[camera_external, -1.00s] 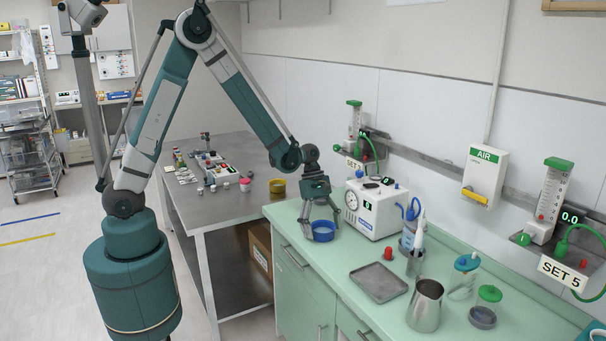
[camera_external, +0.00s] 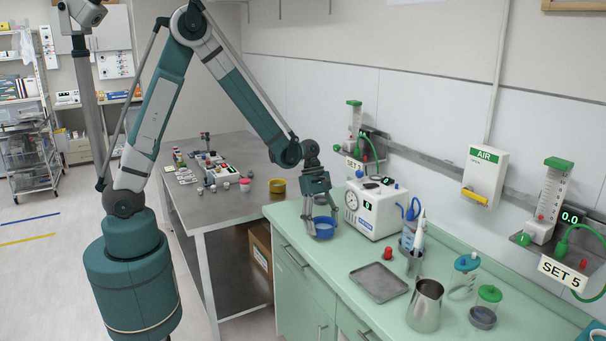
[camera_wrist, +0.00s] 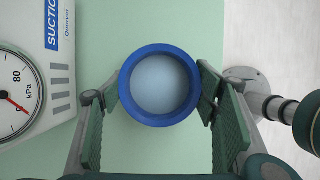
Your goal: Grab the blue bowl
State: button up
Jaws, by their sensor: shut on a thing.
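The blue bowl (camera_external: 324,227) is on the green counter (camera_external: 352,311), beside the white suction unit (camera_external: 376,207). My gripper (camera_external: 321,218) is over it, pointing down, with its fingers on either side of the bowl. In the wrist view the bowl's blue rim (camera_wrist: 160,119) sits between the fingers of my gripper (camera_wrist: 160,97), which are shut on its sides. The bowl is upright and looks empty. I cannot tell if its base touches the counter.
The suction unit stands close to the right of the bowl. A grey tray (camera_external: 379,282), a metal jug (camera_external: 425,306), a red cap (camera_external: 416,253) and lidded jars are farther along the counter. A yellow bowl (camera_external: 277,187) is on the metal table behind.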

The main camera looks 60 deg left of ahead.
notch_tip(320, 180, up, 8)
jog(key=shift+r, duration=0.15)
dwell(0.4)
